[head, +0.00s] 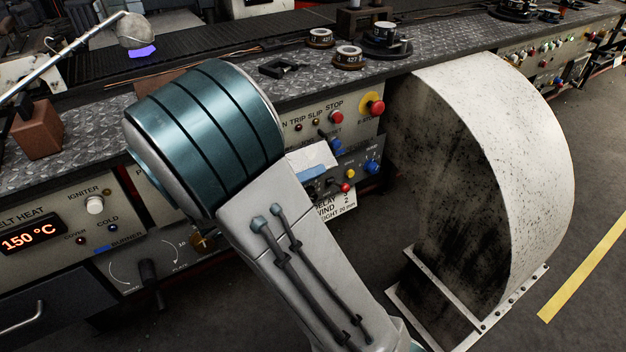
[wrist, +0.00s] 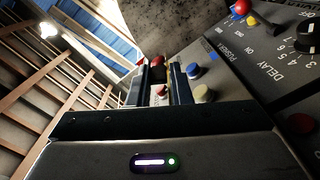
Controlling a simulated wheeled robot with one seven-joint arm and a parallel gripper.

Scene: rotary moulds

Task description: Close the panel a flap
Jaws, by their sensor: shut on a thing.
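My gripper (wrist: 160,72) reaches in at the control panel (wrist: 225,75) in the wrist view. Its two dark fingers stand a little apart, with a small red and pale part between them. I take this part to be the panel a flap, but its outline and how far it stands open cannot be made out. In the head view my arm covers most of the place where the gripper works. A pale, blue-edged piece shows just right of the arm, in front of the control panel (head: 292,130); I cannot tell whether it is gripper or flap.
A large speckled curved guard (head: 535,150) stands on the floor right of the panel. A red stop button (head: 376,107) and a blue knob (head: 371,166) sit close to my arm. Floor is free at the right.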

